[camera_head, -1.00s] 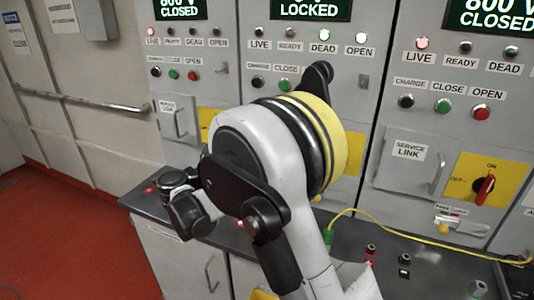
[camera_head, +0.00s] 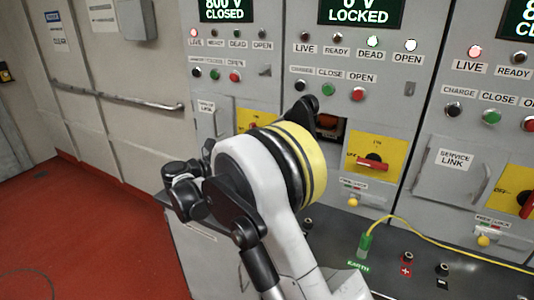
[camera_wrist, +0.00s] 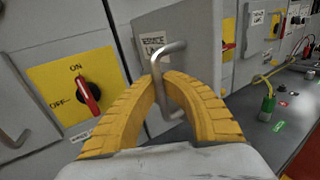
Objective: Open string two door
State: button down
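String two is the middle cabinet, with a display (camera_head: 358,12) reading 0 V LOCKED. Its service link compartment (camera_head: 330,126) shows partly open beside my arm, with something reddish inside. In the wrist view, its door (camera_wrist: 205,28), labelled SERVICE LINK, stands swung out at an angle. My gripper (camera_wrist: 167,78) has its yellow fingers closed around the door's metal bar handle (camera_wrist: 158,62). In the head view my arm hides the door and the gripper. String two's red switch (camera_head: 372,164) lies horizontal on its yellow plate.
A neighbouring cabinet's red switch (camera_wrist: 88,96) is left of the door. A green earth plug (camera_head: 365,245) with a yellow cable (camera_head: 420,232) stands on the dark ledge (camera_head: 330,245) at right. Red floor (camera_head: 90,230) is clear at left.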

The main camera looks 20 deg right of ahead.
jog(key=shift+w+a, duration=0.4)
jog(key=c, duration=1.6)
grip_release()
jog(key=shift+a, duration=0.15)
jog(key=shift+o, duration=0.5)
jog(key=shift+a, duration=0.15)
jog(key=shift+d, duration=0.2)
jog(key=v, duration=1.2)
jog(key=shift+s+a, duration=0.1)
